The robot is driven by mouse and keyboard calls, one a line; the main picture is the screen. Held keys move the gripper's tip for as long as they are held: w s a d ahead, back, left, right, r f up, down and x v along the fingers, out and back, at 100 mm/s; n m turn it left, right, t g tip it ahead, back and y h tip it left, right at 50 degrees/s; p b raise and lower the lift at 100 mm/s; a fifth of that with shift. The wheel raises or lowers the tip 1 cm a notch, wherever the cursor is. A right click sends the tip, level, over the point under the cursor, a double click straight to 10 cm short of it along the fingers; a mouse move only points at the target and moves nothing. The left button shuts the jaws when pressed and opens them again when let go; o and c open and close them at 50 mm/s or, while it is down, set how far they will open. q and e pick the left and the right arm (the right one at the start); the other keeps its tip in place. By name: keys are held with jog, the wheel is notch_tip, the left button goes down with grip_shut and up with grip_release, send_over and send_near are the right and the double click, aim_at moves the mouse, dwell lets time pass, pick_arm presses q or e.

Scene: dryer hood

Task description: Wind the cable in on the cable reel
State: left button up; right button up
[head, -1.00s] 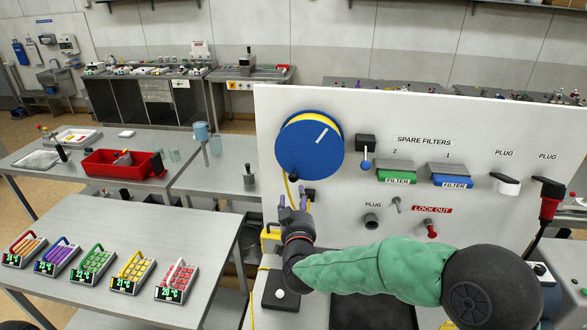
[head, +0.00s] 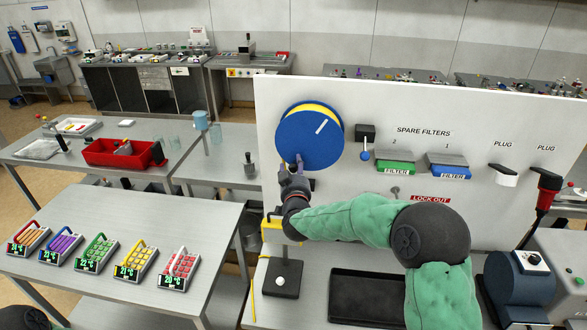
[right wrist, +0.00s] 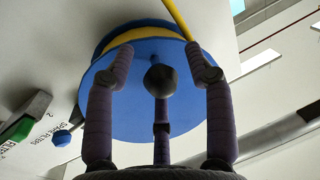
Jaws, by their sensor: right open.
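The cable reel (head: 309,138) is a blue disc with a yellow rim and a white line, mounted on the white panel. It also shows from below in the right wrist view (right wrist: 130,108), with a dark round knob (right wrist: 160,79) near its lower edge. My right gripper (head: 291,165) is at the reel's lower edge. In the right wrist view its purple fingers (right wrist: 160,85) are spread around the knob, open; I cannot tell whether they touch it. The yellow cable (right wrist: 180,20) runs off the reel's rim. My left gripper is not in view.
The panel holds a blue-tipped lever (head: 365,154), green (head: 395,169) and blue (head: 449,172) filters and a red-handled plug (head: 547,185). A black tray (head: 367,296) and a post on a dark base (head: 283,278) stand below. A side table (head: 200,225) carries several coloured racks.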

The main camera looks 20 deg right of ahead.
aim_at(281, 139)
grip_shut()
jog(key=shift+w+a+m+b, duration=0.1)
jog(key=shift+a+m+b, duration=0.25)
jog(key=shift+b, duration=0.5)
jog(key=r+m+b, duration=0.1)
jog(key=m+b, duration=0.1)
jog(key=b, duration=0.1)
jog(key=w+a+r+m+h+b, duration=0.1)
jog(key=m+b, duration=0.1)
jog(key=b, duration=0.1)
jog(key=a+r+m+b, duration=0.1)
jog(key=m+b, duration=0.1)
jog(key=m, duration=0.1)
jog(key=shift+w+a+r+t+b, duration=0.15)
jog(key=shift+w+a+t+b, duration=0.1)
jog(key=shift+t+b, duration=0.15)
notch_tip(281, 139, up, 2)
jog(key=m+b, duration=0.2)
jog(key=m, duration=0.1)
jog(key=shift+w+a+h, duration=0.15)
jog(key=shift+h, duration=0.25)
jog(key=shift+r+m+h+b, duration=0.3)
jog(key=shift+r+m+b, duration=0.5)
jog(key=shift+m, duration=0.25)
